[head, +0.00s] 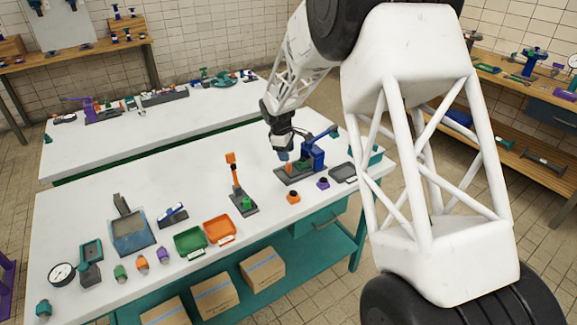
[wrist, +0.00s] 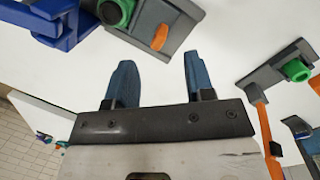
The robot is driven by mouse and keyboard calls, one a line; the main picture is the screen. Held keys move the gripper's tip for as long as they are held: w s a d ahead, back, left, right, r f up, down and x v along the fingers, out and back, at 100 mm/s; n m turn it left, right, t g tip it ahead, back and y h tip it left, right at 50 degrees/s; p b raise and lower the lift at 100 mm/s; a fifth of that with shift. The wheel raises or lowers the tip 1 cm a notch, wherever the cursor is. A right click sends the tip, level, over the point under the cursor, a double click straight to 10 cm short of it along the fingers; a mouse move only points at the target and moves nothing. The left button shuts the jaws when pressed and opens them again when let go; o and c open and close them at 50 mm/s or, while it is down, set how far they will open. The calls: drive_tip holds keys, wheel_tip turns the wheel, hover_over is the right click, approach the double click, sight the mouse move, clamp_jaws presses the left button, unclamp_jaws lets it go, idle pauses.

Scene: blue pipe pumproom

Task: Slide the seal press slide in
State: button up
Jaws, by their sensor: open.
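The seal press looks to be the blue press (head: 314,154) on a grey base, toward the right end of the near table. In the wrist view its blue frame (wrist: 50,22) is at the top left. A dark grey slide-like part with an orange tab (wrist: 160,37) and a green round piece (wrist: 117,11) lies beside the blue frame; its far end is cut off. I cannot tell how far in the slide sits. My gripper (wrist: 159,60) is open and empty, its blue fingers apart just short of the grey part. In the head view my gripper (head: 284,154) hangs over the press base.
A toggle fixture with an upright orange lever (head: 234,172) stands to the left. An orange knob (head: 293,197) and purple knob (head: 323,183) sit in front of the press. A grey tray (head: 344,172) lies to the right. Green and orange trays (head: 220,229) lie further left.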

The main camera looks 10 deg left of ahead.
sight(288, 172)
drive_tip(key=n, duration=0.3)
drive_tip(key=a+n+t+h, duration=0.1)
drive_tip(key=n, duration=0.2)
drive_tip(key=s+n+t, duration=0.1)
drive_tip(key=n, duration=0.3)
drive_tip(key=shift+a+h, duration=0.25)
drive_tip(key=shift+h, duration=0.05)
drive_tip(key=shift+f, duration=0.15)
drive_tip(key=shift+x, duration=3.8)
clamp_jaws()
